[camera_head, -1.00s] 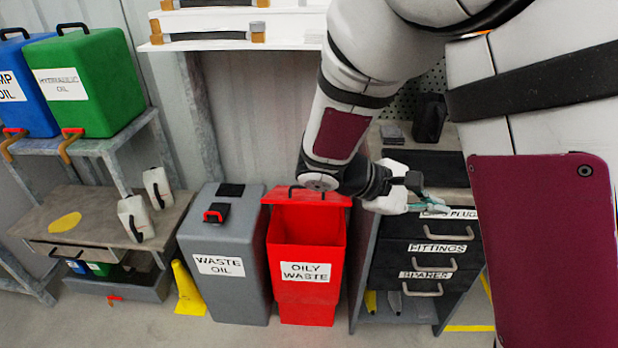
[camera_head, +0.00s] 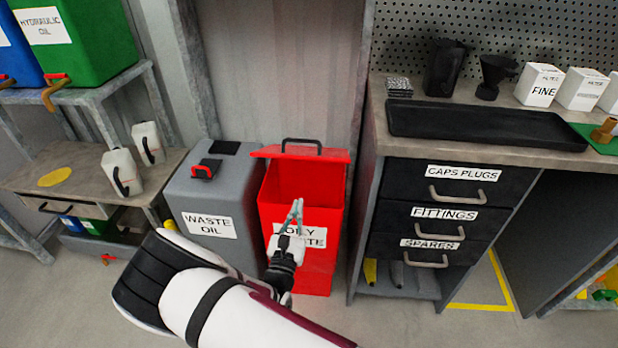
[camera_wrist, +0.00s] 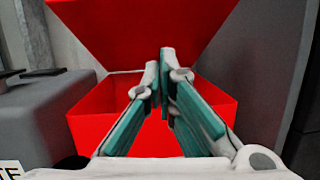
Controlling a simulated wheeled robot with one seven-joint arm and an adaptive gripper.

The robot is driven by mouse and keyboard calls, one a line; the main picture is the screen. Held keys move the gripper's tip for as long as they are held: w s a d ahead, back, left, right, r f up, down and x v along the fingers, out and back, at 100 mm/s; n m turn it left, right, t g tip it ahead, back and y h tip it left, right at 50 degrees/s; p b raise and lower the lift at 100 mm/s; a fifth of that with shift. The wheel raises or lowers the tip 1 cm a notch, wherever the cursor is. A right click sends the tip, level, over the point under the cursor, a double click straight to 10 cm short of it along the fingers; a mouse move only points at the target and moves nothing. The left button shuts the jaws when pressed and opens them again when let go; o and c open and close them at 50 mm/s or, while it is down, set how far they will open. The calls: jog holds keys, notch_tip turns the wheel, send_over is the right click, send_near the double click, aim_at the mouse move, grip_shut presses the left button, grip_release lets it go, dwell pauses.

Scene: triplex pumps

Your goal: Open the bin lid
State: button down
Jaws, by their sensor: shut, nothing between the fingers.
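The red bin labelled OILY WASTE (camera_head: 327,245) stands on the floor between the grey waste oil bin and the drawer cabinet. Its red lid (camera_head: 330,155) with a black handle is raised at the back, and the bin's inside shows. My gripper (camera_head: 296,203) is in front of the bin, near its front rim, and covers part of the label. In the wrist view the gripper (camera_wrist: 162,60) points at the bin opening, its teal fingers shut and empty. The raised lid (camera_wrist: 140,30) fills the top of that view. I cannot tell whether the gripper touches the bin.
The grey WASTE OIL bin (camera_head: 207,200) stands close on the left. The drawer cabinet (camera_head: 440,205) stands close on the right, with a black tray (camera_head: 485,124) on top. A bench with white jugs (camera_head: 121,172) is at the far left. Floor shows in front of the cabinet.

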jog(key=w+r+n+y+b, duration=0.1)
jog(key=w+r+b, duration=0.2)
jog(key=w, duration=0.8)
jog(key=shift+a+r+n+y, duration=0.3)
jog(key=shift+r+y, duration=0.1)
jog(key=shift+r, duration=0.15)
